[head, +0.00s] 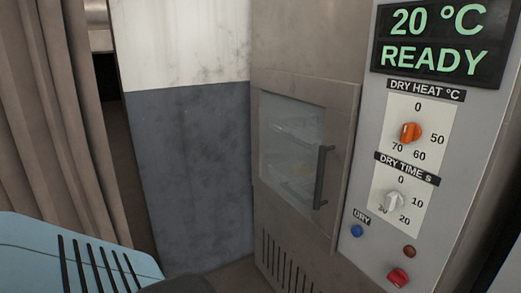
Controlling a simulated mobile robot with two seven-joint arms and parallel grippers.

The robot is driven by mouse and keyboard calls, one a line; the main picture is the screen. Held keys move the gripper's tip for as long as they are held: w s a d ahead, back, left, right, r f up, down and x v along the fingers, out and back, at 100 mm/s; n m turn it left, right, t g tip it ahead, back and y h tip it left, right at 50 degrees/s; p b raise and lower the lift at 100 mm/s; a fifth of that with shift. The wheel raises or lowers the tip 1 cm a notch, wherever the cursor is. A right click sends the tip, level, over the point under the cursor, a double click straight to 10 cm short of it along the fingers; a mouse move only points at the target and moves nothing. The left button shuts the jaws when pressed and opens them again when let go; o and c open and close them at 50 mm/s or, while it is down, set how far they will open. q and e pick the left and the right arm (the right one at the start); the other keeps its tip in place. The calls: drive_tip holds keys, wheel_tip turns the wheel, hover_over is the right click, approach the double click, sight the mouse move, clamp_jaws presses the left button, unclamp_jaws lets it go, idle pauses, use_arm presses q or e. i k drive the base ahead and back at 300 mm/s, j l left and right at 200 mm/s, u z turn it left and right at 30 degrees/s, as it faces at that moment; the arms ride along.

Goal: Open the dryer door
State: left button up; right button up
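The dryer (300,83) stands right of the middle in the head view. Its door (343,135) is shut, with a glass window (288,140) in a beige metal frame. A dark vertical bar handle (322,177) sits on the right side of the door. Pale shelves and a small yellowish item show faintly through the glass; I cannot tell what they hold. Neither of my grippers is in view.
The control panel (440,150) right of the door reads "20 °C READY". It has an orange heat knob (410,132), a grey time knob (394,202), a blue DRY button (357,231) and a red knob (398,277). A wall (190,170) and curtain (55,110) stand left.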

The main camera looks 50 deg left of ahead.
sight(341, 99)
drive_tip(key=u, duration=1.35)
